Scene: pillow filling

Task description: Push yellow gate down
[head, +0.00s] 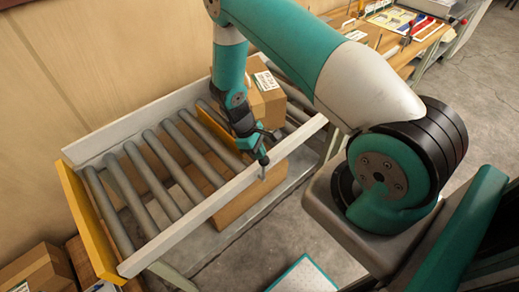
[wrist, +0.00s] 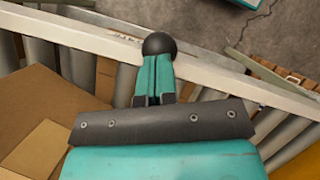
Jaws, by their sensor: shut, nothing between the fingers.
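A yellow gate (head: 218,125) stands across the roller conveyor as a narrow upright plate between the rollers, partly hidden behind my arm. A yellow piece, probably this gate, shows at the lower right of the wrist view (wrist: 302,162). My gripper (head: 262,160) is shut and empty, pointing down by the conveyor's near side rail, to the right of the gate. In the wrist view, the teal fingers of my gripper (wrist: 157,75) are together, with a dark ball at the tip over the rail. I cannot tell whether it touches anything.
Cardboard boxes (head: 265,97) sit on the rollers just behind my gripper; one fills the left of the wrist view (wrist: 45,110). A yellow end plate (head: 88,222) closes the conveyor's left end. The rollers (head: 150,165) left of the gate are empty. Another box (head: 240,200) is below the conveyor.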

